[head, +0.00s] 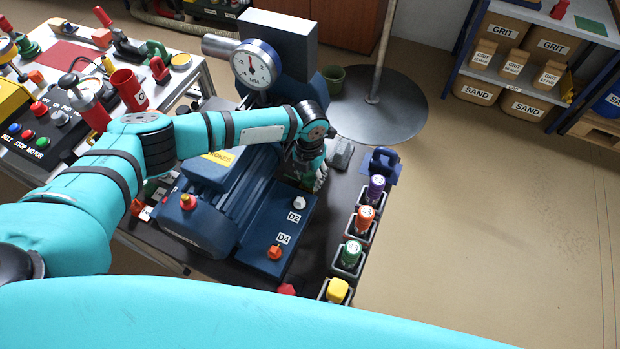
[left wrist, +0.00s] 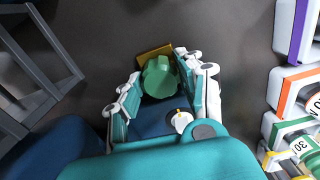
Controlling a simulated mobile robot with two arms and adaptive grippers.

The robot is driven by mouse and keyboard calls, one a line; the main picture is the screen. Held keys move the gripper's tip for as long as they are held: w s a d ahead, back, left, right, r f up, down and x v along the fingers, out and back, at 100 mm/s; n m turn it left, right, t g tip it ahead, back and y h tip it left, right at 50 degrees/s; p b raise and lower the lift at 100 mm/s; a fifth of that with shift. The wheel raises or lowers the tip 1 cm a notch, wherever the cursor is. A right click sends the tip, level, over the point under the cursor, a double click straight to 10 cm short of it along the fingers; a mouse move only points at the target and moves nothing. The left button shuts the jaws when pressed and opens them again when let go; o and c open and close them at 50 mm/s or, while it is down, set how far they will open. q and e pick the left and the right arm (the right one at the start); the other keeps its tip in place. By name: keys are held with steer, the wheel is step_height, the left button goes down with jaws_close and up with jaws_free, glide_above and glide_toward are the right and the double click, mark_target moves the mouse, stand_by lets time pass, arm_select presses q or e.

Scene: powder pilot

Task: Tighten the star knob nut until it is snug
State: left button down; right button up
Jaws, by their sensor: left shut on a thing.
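My left gripper (head: 313,176) reaches down at the right end of the dark blue machine (head: 225,200). In the left wrist view its two fingers (left wrist: 158,88) are shut on a green knob (left wrist: 160,77) from both sides. A brass-coloured piece (left wrist: 154,50) shows just beyond the knob. The knob's underside is hidden, so I cannot tell how it sits on the piece below. In the head view the arm and fingers cover the knob. My right gripper is not in view.
A white knob marked D2 (head: 299,203) and an orange knob marked D4 (head: 275,252) stand on the blue base near the gripper. Several small bins with coloured-capped bottles line the right edge, including a purple-capped one (head: 376,188). A pressure gauge (head: 255,65) rises behind the arm.

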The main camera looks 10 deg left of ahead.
arm_select(q)
steer(key=shift+f+m+b, duration=0.25)
steer(key=shift+m+b, duration=0.05)
steer(key=shift+m, duration=0.3)
steer(key=shift+s+r+m, duration=0.1)
steer(key=shift+r+m, duration=0.1)
steer(key=shift+m, duration=0.5)
steer(key=c, duration=0.8)
jaws_free()
steer(key=shift+o, duration=0.2)
